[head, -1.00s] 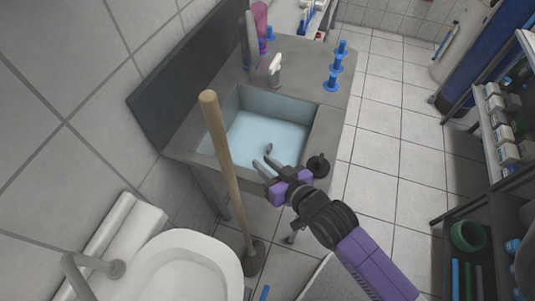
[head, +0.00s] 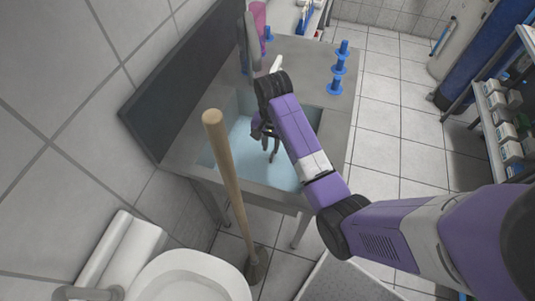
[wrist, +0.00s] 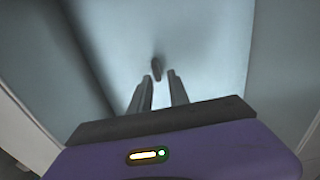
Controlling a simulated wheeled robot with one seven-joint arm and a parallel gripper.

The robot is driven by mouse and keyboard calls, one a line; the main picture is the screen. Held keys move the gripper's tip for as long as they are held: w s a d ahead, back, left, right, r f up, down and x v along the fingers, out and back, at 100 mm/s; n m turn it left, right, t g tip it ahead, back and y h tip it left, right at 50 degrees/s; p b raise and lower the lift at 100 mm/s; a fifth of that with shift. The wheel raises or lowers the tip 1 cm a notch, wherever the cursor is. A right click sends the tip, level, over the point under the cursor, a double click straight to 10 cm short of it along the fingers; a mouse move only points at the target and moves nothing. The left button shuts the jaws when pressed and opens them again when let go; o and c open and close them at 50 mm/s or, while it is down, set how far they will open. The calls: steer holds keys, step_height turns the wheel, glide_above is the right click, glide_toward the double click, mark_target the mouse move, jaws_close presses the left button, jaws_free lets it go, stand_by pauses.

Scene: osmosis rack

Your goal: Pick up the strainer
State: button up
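My gripper (head: 272,155) points down into the sink basin (head: 222,150), with its two fingers apart and nothing between them. In the wrist view, the gripper's fingers (wrist: 159,80) reach toward a small dark oblong object (wrist: 156,67) on the pale basin floor. It lies just beyond the fingertips, apart from them as far as I can tell. It may be the strainer, but it is too small to identify surely. In the head view, my arm and gripper hide it.
A wooden-handled plunger (head: 228,165) stands in front of the sink, left of my arm. Blue stacked fittings (head: 337,68) stand on the counter (head: 315,62). A toilet (head: 180,280) is at lower left, shelves (head: 500,115) at right. Tiled floor (head: 385,120) right of the sink is clear.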

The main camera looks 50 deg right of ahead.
mark_target(272, 159)
steer(key=shift+s+f, duration=0.2)
steer(key=shift+f, duration=0.2)
steer(key=shift+s+f+p, duration=0.1)
steer(key=shift+f+p, duration=0.35)
steer(key=shift+f, duration=3.05)
jaws_close()
